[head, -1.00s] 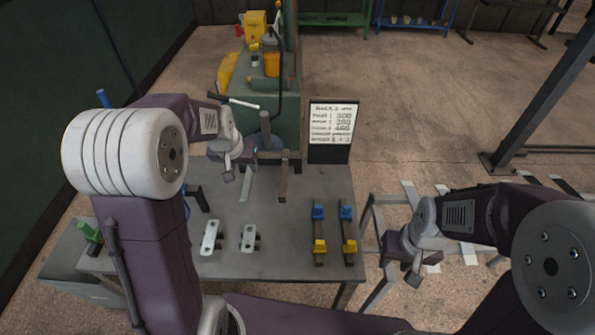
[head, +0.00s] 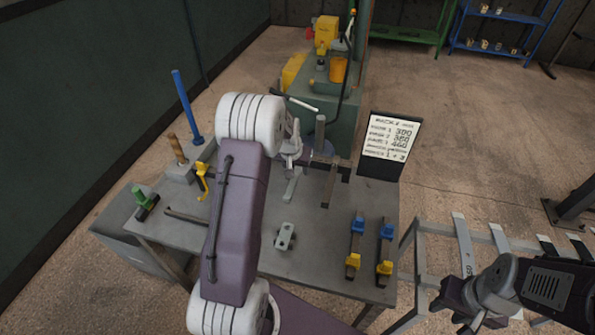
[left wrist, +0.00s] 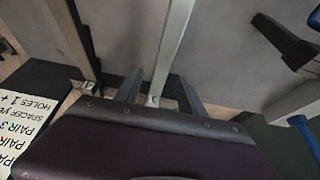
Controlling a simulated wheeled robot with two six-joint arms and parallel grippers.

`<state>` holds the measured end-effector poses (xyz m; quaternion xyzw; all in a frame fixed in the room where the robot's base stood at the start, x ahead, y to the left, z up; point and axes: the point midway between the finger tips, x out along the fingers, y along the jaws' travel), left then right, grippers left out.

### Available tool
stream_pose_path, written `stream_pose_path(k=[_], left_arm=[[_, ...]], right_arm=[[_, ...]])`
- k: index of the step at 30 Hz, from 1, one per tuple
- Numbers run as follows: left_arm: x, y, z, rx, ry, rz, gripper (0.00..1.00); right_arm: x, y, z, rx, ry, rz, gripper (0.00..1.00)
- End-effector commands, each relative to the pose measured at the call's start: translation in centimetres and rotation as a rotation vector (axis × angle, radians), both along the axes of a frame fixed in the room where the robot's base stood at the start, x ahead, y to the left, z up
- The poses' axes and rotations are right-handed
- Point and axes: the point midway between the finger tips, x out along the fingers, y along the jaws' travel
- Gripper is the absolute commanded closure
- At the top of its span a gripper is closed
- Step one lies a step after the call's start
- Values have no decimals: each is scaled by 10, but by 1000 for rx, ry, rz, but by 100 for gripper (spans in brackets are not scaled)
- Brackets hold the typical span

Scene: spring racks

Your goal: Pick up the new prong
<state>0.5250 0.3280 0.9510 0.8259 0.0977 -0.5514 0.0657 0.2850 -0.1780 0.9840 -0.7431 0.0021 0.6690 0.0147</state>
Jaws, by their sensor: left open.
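A pale grey bar, which looks like the new prong (head: 291,188), lies on the grey worktable (head: 325,238). My left gripper (head: 292,158) is over its far end. In the left wrist view the prong (left wrist: 174,42) runs between the two open fingers (left wrist: 161,94), with its holed end near them. I cannot tell whether they touch it. A darker, brownish bar (head: 329,187) lies to the right and also shows in the left wrist view (left wrist: 70,32). My right gripper (head: 468,322) is low at the right, away from the table; its jaws are unclear.
A sign board (head: 390,146) stands at the table's far right corner. Two dark bars with blue and yellow clamps (head: 355,243) lie at the right. A grey bracket (head: 285,236) lies near the front. A blue upright handle (head: 186,105) stands at the left. A rack (head: 466,250) is at the right.

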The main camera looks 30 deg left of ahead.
Motion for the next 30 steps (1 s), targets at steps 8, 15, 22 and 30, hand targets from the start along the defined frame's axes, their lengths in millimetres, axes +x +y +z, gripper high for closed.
stream_pose_path(k=[8,15,22,30], left_arm=[[11,3,-27,0,0,0,53],[11,3,-26,0,-1,0,81],[12,4,-25,2,-4,0,100],[12,4,-17,3,-7,0,100]], right_arm=[[0,0,4,0,0,0,64],[0,0,4,0,0,0,64],[0,0,4,0,0,0,64],[0,0,3,0,0,0,64]])
